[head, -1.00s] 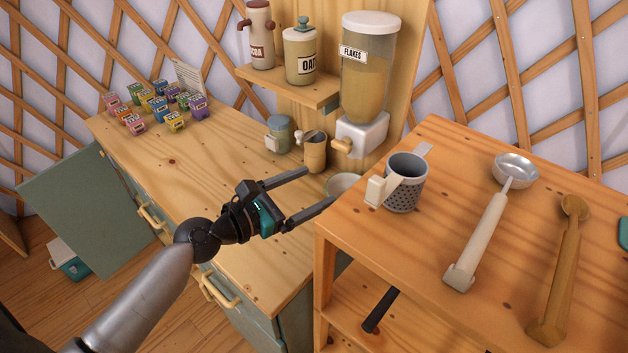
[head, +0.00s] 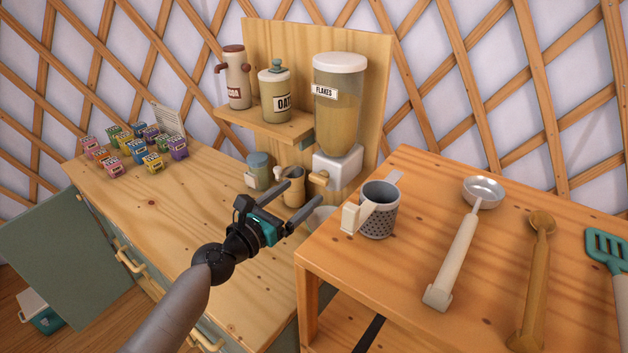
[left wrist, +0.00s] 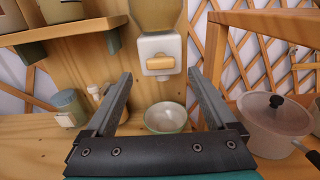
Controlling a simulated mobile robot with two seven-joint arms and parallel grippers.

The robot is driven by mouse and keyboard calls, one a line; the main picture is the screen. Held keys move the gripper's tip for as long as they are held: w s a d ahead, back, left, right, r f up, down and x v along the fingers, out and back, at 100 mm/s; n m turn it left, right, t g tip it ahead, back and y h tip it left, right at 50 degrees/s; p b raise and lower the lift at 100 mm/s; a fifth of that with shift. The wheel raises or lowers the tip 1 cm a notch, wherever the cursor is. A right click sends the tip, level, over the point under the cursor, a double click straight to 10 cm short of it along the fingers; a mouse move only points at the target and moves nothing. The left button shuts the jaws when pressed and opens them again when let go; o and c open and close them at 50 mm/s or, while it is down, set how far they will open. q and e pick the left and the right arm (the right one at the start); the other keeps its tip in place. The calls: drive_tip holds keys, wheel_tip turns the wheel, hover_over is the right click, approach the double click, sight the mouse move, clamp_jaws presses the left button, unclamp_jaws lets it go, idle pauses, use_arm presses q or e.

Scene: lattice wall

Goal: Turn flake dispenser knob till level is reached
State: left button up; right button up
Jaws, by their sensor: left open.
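The flake dispenser (head: 340,100) is a clear container with a white lid, a FLAKES label and tan flakes inside, fixed to the wooden back panel. Its wooden knob (head: 319,178) sits on the front of the white base; in the left wrist view the knob (left wrist: 158,62) is roughly horizontal, slightly tilted. A pale bowl (head: 320,218) stands below it, partly hidden in the head view; the bowl also shows in the left wrist view (left wrist: 166,118). My left gripper (head: 306,206) is open and empty, in front of and below the knob, apart from it. My right gripper is not in view.
A grater cup (head: 378,212), a ladle (head: 482,193) and a wooden spoon (head: 540,230) lie on the raised table at right, whose edge is close to the gripper. A lidded pot (left wrist: 275,122) stands at right in the wrist view. Small boxes occupy the counter's left end.

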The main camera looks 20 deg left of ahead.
sight(316, 180)
use_arm(q)
drive_tip(key=shift+b+x, duration=0.35)
drive_tip(key=shift+x, duration=2.75)
drive_tip(key=shift+f, duration=0.1)
drive_tip(key=c, duration=1.4)
